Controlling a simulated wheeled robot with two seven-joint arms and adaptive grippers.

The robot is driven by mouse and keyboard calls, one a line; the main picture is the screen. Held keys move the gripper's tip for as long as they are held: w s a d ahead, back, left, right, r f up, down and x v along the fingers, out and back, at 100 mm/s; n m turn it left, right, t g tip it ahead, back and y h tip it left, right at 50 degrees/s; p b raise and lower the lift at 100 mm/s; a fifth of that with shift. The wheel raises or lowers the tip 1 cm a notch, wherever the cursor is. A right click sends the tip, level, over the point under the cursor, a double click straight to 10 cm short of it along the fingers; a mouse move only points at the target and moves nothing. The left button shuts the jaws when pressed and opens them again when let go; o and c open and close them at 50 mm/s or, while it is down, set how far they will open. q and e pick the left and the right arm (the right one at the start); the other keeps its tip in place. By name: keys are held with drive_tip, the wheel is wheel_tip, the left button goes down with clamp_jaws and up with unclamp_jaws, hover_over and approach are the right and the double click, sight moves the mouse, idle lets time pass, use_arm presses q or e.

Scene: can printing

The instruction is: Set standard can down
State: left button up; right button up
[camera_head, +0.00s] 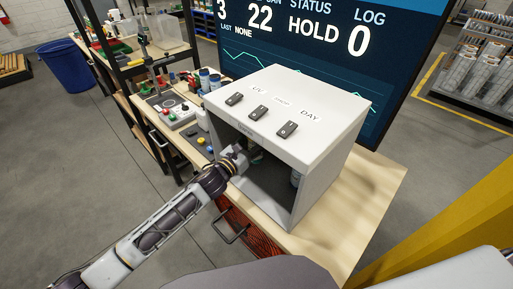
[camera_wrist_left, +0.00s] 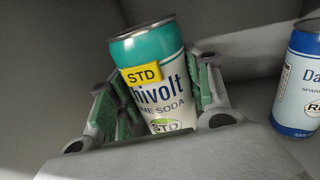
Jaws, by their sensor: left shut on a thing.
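The standard can (camera_wrist_left: 162,85) is teal and white with a yellow STD tag and a green STD mark, seen in the left wrist view. It leans slightly in that picture. My left gripper (camera_wrist_left: 158,98) is shut on it, with a green-padded finger on each side. In the head view my left arm reaches from the left into the open front of a white box (camera_head: 297,109), and the gripper (camera_head: 255,158) is partly hidden in its shadow. Whether the can touches the box floor cannot be told. My right gripper is not in view.
A blue and white can (camera_wrist_left: 302,80) stands to the right inside the box; part of it shows in the head view (camera_head: 295,178). The box has switches on top and side walls close to the arm. A control box (camera_head: 168,110) and small bottles stand left on the bench.

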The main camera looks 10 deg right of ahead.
use_arm(q)
drive_tip(key=shift+f, duration=0.15)
drive_tip(key=shift+f, duration=1.4)
drive_tip(key=shift+d+f+p, duration=0.1)
drive_tip(key=shift+f+p, duration=0.2)
drive_tip(key=shift+f, duration=0.05)
drive_tip(key=shift+w+f, duration=0.1)
drive_tip(key=shift+f, duration=0.05)
drive_tip(key=shift+f, duration=0.15)
drive_tip(key=o, duration=0.7)
